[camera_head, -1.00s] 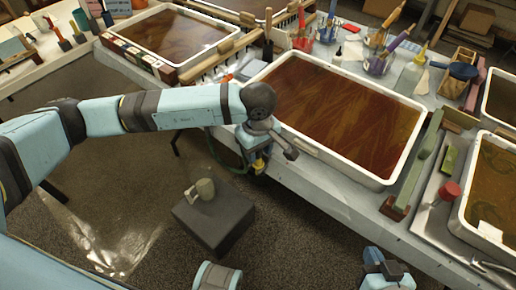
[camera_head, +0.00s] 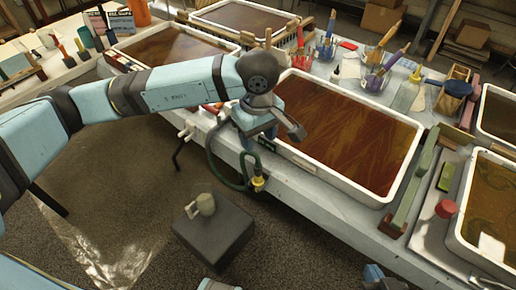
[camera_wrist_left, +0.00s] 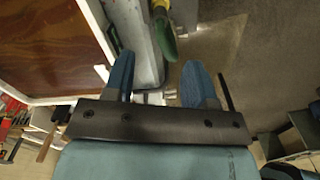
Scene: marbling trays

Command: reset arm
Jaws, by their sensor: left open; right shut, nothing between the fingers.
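My left gripper (camera_head: 262,138) hangs at the end of the blue arm, beside the near edge of the large tray of brown liquid (camera_head: 392,191). It points down toward the table edge. In the left wrist view my left gripper (camera_wrist_left: 158,80) has its two blue fingers spread apart with nothing between them. The green hose with a yellow fitting (camera_head: 258,184) hangs by the table edge below it. The hose end (camera_wrist_left: 163,38) also shows beyond the fingers in the wrist view. My right gripper (camera_head: 376,277) shows only partly at the bottom edge, empty.
A green bar (camera_head: 414,180), a red-capped item (camera_head: 446,208) and another tray (camera_head: 461,226) lie to the right. Jars of brushes stand behind. Floor at the left is open.

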